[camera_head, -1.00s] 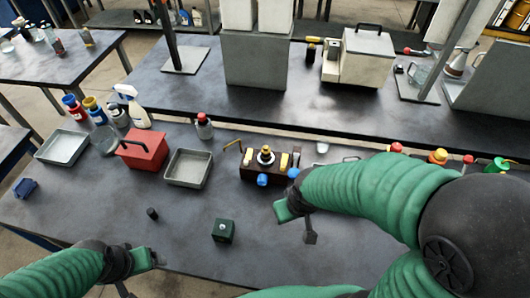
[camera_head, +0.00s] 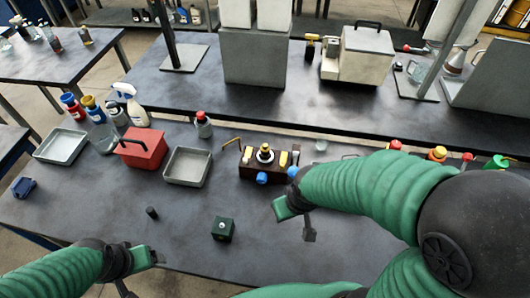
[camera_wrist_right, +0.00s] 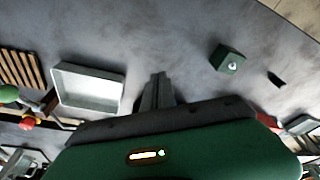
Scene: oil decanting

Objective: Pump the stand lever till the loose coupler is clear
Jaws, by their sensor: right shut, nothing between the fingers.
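The stand (camera_head: 255,172) is a dark brown block with a brass fitting on top, yellow pieces on both sides and blue round parts, one at its front (camera_head: 262,178). A thin brass-coloured lever (camera_head: 231,143) sticks out at its upper left. I cannot tell which part is the loose coupler. My right gripper (camera_head: 309,233) is in front of the stand to its right, apart from the lever; its fingers (camera_wrist_right: 158,90) are shut and empty in the wrist view. My right arm covers the area right of the stand. My left gripper (camera_head: 125,290) is at the lower left, its fingers mostly hidden.
A green block (camera_head: 223,230) and a small black cylinder (camera_head: 152,213) stand on the front table. Left of the stand are a grey tray (camera_head: 187,181), a red box (camera_head: 142,152) and another tray (camera_head: 61,161). Capped bottles (camera_head: 437,154) stand behind my right arm.

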